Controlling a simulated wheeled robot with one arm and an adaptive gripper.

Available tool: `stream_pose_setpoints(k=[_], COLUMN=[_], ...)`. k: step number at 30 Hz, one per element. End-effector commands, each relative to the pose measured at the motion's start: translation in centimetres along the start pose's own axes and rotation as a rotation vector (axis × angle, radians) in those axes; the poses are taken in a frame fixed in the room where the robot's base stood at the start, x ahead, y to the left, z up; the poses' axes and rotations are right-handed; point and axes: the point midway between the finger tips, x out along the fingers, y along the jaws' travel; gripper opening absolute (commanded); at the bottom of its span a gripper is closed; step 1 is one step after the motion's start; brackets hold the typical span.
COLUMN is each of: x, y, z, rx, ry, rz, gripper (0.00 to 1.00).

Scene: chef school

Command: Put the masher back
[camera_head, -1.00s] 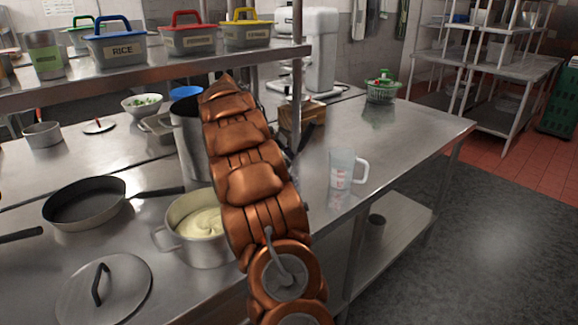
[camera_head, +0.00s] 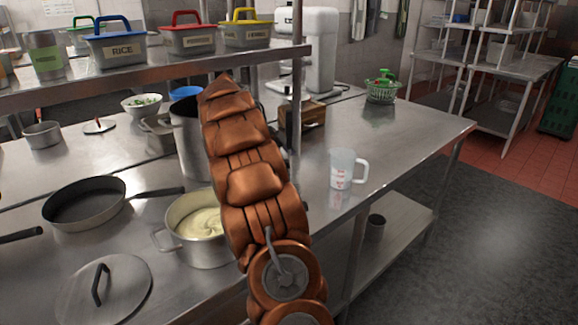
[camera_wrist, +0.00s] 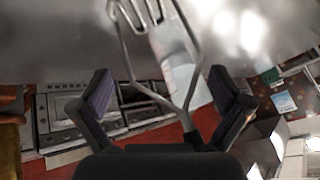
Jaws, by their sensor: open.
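In the wrist view, the masher (camera_wrist: 123,48) shows as a bent metal wire head at the top, with its wire shanks running down and converging in front of the palm. My gripper (camera_wrist: 165,90) is open, with one dark finger on each side of the lower shanks. I cannot tell whether anything touches the masher; its handle is not visible. In the head view my copper arm hides the gripper and the masher. A pot of mash (camera_head: 205,222) stands just left of the arm on the steel counter.
A clear measuring jug (camera_head: 342,169) stands right of my arm, near the counter edge. A wooden block (camera_head: 306,117) is behind the arm. A frying pan (camera_head: 85,203) and a lid (camera_head: 118,290) lie at the left.

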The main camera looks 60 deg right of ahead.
Motion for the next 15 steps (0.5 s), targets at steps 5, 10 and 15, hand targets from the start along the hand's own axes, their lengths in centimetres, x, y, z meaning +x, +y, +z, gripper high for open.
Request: stream_pose_setpoints(k=[5,10,15], x=[-2.5,-4.7,-6.0], y=[-0.1,0.0,0.1], z=[0.3,0.2,0.2], rx=[0.001,0.0,0.0], ry=[-0.004,-0.004,0.0], rz=[-0.007,-0.005,0.0], gripper=[1.0,1.0,1.0])
